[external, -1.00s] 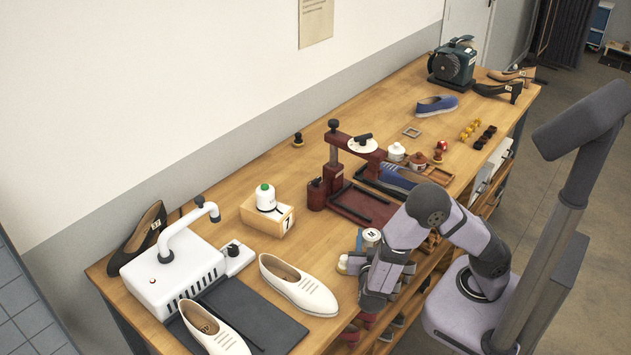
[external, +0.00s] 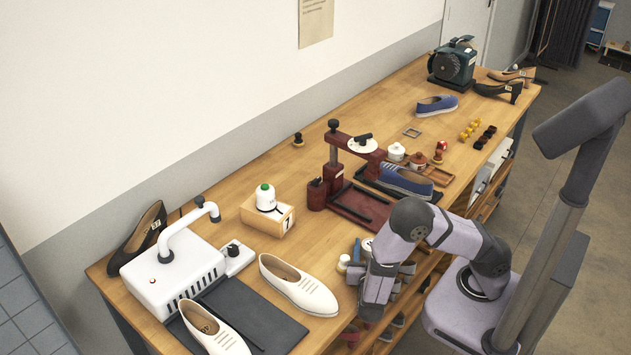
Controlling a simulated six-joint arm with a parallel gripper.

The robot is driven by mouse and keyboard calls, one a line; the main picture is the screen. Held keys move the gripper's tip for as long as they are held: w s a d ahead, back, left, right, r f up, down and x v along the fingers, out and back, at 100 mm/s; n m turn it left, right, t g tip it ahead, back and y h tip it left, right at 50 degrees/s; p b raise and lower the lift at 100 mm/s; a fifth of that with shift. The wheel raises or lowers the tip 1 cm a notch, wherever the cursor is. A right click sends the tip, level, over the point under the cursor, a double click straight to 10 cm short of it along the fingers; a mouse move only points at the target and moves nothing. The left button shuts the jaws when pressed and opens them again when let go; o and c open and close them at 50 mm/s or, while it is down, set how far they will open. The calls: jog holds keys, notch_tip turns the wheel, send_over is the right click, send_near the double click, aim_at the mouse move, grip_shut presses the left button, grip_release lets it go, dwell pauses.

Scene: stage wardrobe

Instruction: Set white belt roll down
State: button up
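No white belt roll can be made out for certain. I cannot tell whether either one is the belt roll, or whether my gripper holds anything.
White shoes (external: 299,285) lie on and beside a dark mat (external: 262,315). A white machine with a curved arm (external: 170,275) stands at left. A dark red press (external: 334,178) stands behind my gripper, near a blue shoe (external: 405,181). Shelves with shoes are below the bench edge.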

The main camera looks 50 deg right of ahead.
jog(key=shift+o, duration=0.5)
jog(key=shift+f+b, duration=0.1)
jog(key=shift+b, duration=0.35)
jog(key=v, duration=0.2)
jog(key=b+v, duration=0.1)
jog(key=v, duration=0.4)
jog(key=shift+a+r, duration=0.1)
jog(key=shift+r, duration=0.25)
jog(key=shift+o, duration=0.5)
